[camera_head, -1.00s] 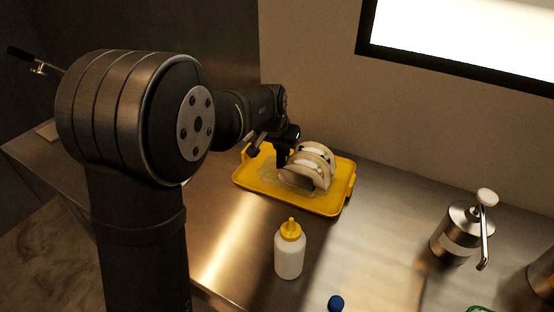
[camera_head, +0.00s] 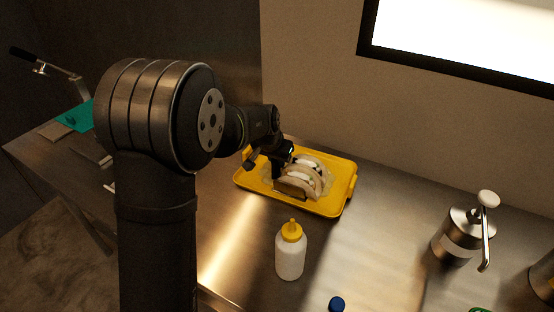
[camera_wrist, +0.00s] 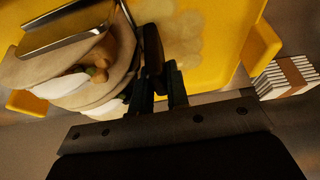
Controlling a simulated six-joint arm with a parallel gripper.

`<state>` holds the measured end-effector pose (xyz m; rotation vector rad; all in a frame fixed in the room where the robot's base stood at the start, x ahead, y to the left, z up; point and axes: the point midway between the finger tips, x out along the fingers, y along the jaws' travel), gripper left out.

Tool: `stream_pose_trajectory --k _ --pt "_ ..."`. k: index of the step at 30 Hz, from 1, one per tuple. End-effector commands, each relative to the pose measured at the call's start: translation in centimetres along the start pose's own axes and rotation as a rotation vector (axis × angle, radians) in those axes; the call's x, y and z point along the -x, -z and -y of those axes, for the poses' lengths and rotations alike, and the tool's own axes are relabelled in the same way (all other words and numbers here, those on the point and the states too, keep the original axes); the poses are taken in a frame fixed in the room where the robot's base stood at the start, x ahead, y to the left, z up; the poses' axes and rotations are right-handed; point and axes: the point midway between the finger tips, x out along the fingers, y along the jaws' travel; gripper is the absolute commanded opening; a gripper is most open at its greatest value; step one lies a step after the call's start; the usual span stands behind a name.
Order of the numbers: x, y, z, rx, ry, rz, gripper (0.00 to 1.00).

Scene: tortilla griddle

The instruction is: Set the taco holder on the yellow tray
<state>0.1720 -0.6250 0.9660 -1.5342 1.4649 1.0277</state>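The taco holder (camera_wrist: 70,32) is a metal rack with filled tacos (camera_head: 305,176) in it. In the head view it is over the right-middle part of the yellow tray (camera_head: 325,208) and looks low, apparently resting on it. The tray also fills much of the wrist view (camera_wrist: 215,45). My gripper (camera_head: 278,172) is at the holder's left end, low over the tray. In the wrist view my gripper's fingers (camera_wrist: 163,75) are close together beside the holder's edge. I cannot tell whether they grip it or stand just apart.
A white squeeze bottle (camera_head: 290,257) with a yellow cap stands in front of the tray. A metal pump dispenser (camera_head: 458,238) is at the right. A striped block (camera_wrist: 287,77) shows beyond the tray in the wrist view.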

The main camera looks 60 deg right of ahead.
Motion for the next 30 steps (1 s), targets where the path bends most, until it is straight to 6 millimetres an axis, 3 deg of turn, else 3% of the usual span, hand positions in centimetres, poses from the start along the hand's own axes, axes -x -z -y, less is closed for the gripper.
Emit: stream_pose_trajectory --k 1,3,14,30 --pt "0.0 0.0 0.0 0.0 0.0 0.0 0.25" --pt "0.0 0.0 0.0 0.0 0.0 0.0 0.35" --pt "1.0 0.2 0.0 0.0 0.0 -0.001 0.35" --pt "10.9 0.2 0.0 -0.001 0.001 -0.002 0.35"
